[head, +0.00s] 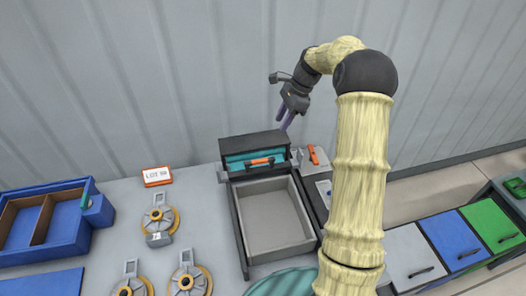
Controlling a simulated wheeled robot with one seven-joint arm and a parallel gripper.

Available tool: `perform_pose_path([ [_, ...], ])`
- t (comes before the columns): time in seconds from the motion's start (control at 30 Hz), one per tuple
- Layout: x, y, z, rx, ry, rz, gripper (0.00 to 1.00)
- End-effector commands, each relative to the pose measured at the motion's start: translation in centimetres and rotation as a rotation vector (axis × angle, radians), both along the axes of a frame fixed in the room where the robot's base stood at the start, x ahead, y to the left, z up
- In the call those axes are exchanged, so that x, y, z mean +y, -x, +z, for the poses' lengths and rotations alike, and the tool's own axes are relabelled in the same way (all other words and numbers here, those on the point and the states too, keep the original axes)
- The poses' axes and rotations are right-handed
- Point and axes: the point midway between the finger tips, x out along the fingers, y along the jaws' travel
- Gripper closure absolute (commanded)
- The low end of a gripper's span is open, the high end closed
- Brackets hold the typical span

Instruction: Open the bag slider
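No part is clearly recognisable as a bag slider. A black housing (253,142) stands at the back of the bench, with a teal panel (237,165) in its front. An orange bar-shaped handle (262,161) sits across the teal panel. A small orange piece (313,155) lies to the right of the housing, on a grey part. My gripper (287,122) points down above and slightly behind the housing's right end, apart from it. Its two purple fingers show a narrow gap with nothing between them.
An empty grey tray (274,251) lies in front of the housing. Gold-and-grey round fittings (160,221) and a LOT 98 sign (157,176) are to the left. A blue divided bin (14,256) is far left. Grey, blue (456,243) and green lidded bins stand right. A corrugated wall is behind.

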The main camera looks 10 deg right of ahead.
Motion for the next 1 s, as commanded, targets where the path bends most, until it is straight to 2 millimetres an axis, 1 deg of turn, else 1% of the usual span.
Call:
perform_pose_path([
  [0.3,0.0,-0.1,0.0,0.004,-0.004,-0.010,0.64],
  [0.47,0.2,-0.1,-0.5,0.005,-0.005,-0.009,0.64],
  [0.57,0.7,-0.1,-1.4,0.007,-0.006,-0.008,0.64],
  [0.67,1.3,0.0,-2.8,0.007,-0.006,-0.008,0.64],
  [1.0,3.6,0.0,-8.3,0.006,-0.006,-0.007,0.64],
])
